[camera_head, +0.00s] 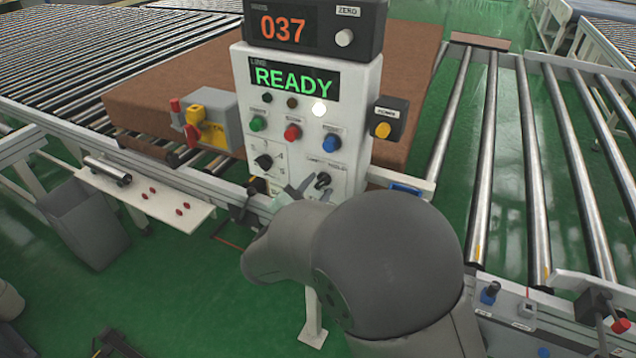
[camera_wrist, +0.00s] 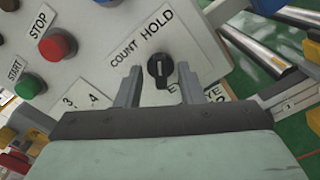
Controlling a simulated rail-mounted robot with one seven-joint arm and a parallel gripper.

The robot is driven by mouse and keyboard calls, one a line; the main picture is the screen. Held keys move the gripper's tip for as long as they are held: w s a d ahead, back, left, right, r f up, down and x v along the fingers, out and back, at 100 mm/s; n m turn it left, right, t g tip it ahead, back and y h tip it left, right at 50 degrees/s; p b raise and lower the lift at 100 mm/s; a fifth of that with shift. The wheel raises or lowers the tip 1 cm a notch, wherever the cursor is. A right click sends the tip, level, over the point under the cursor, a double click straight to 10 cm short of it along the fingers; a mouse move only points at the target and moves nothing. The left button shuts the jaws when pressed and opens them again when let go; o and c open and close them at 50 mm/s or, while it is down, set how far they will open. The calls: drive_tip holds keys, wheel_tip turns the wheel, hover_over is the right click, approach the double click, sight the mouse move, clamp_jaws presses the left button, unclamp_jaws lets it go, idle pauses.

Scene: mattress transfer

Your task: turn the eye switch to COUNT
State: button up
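The eye switch (camera_wrist: 160,70) is a black rotary knob on the white control panel (camera_wrist: 100,65). In the wrist view COUNT and HOLD labels sit above it; the EYE label below is partly hidden by a finger. The knob's pale mark runs roughly upright in that view; I cannot tell for certain which label it selects. My gripper (camera_wrist: 160,86) is open, one finger on either side of the knob, with visible gaps and no clear contact. In the head view the knob (camera_head: 322,181) is low on the panel, with my gripper (camera_head: 303,190) just left of it.
The panel also carries green (camera_head: 258,124), red (camera_head: 292,132) and blue (camera_head: 332,142) buttons and a numbered selector (camera_head: 263,162). Its display reads READY, the counter above 037. A brown mattress (camera_head: 160,85) lies behind on rollers. A yellow-button POWER box (camera_head: 383,129) juts out at right.

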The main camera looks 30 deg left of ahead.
drive_tip(key=shift+w, duration=0.4)
clamp_jaws()
